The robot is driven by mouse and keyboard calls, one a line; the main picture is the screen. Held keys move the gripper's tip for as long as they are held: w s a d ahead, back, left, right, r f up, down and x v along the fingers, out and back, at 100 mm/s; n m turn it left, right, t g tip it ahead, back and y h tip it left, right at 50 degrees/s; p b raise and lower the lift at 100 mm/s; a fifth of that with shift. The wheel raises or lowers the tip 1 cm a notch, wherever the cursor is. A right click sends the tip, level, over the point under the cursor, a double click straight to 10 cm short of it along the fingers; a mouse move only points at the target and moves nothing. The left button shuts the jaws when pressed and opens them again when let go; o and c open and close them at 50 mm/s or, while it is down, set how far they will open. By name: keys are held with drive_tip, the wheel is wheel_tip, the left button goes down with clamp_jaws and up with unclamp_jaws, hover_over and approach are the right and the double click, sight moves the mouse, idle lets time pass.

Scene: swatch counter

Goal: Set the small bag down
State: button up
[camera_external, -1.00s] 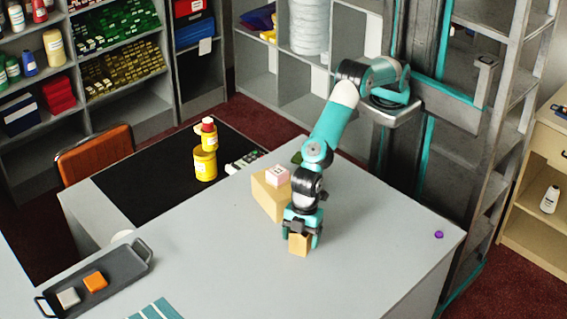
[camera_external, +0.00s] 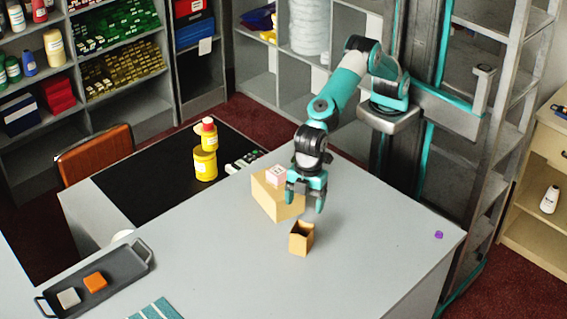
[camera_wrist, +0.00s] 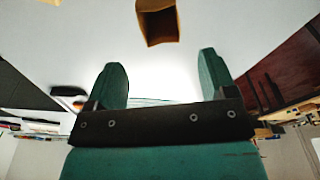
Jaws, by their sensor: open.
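The small bag (camera_external: 301,239) is a tan, open-topped paper bag standing upright on the grey counter (camera_external: 377,241). In the wrist view the bag (camera_wrist: 158,24) shows at the top, beyond the fingers, with its dark opening visible. My gripper (camera_external: 306,203) is open and empty, above and behind the bag and apart from it. Both teal fingers also show spread in the wrist view, where my gripper (camera_wrist: 168,80) has nothing between them.
A larger tan box (camera_external: 276,199) with a small pink-and-white box (camera_external: 276,175) on top stands just behind the bag. A grey tray (camera_external: 122,288) with an orange and a pale block lies at left. Yellow containers (camera_external: 205,165) stand on the black mat. The counter's right side is mostly clear.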

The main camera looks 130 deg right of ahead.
drive_tip(key=s+r+n+y, duration=0.1)
drive_tip(key=s+r, duration=0.3)
drive_tip(key=s, duration=0.3)
drive_tip(key=s+r, duration=0.5)
drive_tip(key=s, duration=0.3)
drive_tip(key=s+d+n+g+y, duration=0.1)
drive_tip(key=s+y, duration=0.1)
drive_tip(key=s, duration=2.3)
drive_tip(key=shift+s+d+f+n+g, duration=0.15)
drive_tip(key=shift+f+n+g, duration=0.1)
drive_tip(key=shift+n+g, duration=0.05)
